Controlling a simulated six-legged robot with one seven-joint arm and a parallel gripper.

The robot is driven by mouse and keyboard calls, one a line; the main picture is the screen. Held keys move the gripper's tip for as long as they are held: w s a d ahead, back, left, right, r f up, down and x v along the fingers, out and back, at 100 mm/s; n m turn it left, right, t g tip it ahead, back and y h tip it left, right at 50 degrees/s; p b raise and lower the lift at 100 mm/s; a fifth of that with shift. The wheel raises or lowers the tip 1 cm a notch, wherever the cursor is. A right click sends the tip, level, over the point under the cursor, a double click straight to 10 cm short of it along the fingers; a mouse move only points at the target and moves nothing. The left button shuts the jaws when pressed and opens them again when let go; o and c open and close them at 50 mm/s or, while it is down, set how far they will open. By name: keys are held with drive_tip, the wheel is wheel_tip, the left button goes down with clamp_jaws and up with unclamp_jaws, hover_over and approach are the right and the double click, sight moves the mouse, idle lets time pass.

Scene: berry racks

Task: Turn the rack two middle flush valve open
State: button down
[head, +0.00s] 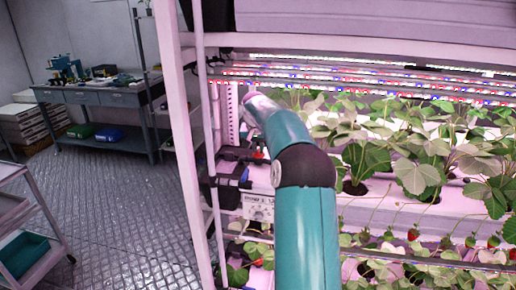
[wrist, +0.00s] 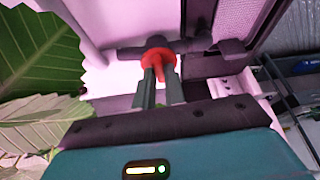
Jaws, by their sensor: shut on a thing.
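A red valve handle (wrist: 158,56) sits on a dark pipe fitting (wrist: 156,43) at the top middle of the wrist view. My gripper (wrist: 159,77) is shut on the red handle, one finger on each side of it. Dark valve fittings (head: 232,180) show at the rack's left end, beside my arm. The handle's exact angle is hard to tell.
Strawberry plants (head: 420,150) fill the rack shelf right of my arm, and large leaves (wrist: 40,60) hang close in the wrist view. A pink rack post (head: 183,130) stands left. A workbench (head: 105,97) and a cart (head: 30,235) are further left, with clear floor between.

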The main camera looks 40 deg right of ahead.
drive_tip(key=n+t+y, duration=0.1)
drive_tip(key=n, duration=0.2)
drive_tip(key=shift+s+d+n, duration=0.1)
drive_tip(key=shift+d+n, duration=0.05)
drive_tip(key=shift+n, duration=0.25)
drive_tip(key=n+y, duration=0.1)
drive_tip(key=n, duration=0.1)
drive_tip(key=n+y, duration=0.1)
drive_tip(key=n, duration=0.1)
drive_tip(key=shift+d+t, duration=0.2)
drive_tip(key=shift+t, duration=0.1)
drive_tip(key=n, duration=0.2)
drive_tip(key=n+y, duration=0.1)
drive_tip(key=n, duration=0.2)
drive_tip(key=shift+d+y, duration=0.15)
drive_tip(key=shift+y, duration=0.15)
drive_tip(key=shift+d+n+g+y, duration=0.1)
drive_tip(key=shift+n+g+y, duration=0.25)
drive_tip(key=shift+n, duration=0.75)
drive_tip(key=shift+n+g+y, duration=0.15)
drive_tip(key=shift+n+y, duration=0.3)
drive_tip(key=shift+n, duration=0.65)
drive_tip(key=c, duration=1.5)
unclamp_jaws()
drive_tip(key=shift+o, duration=0.2)
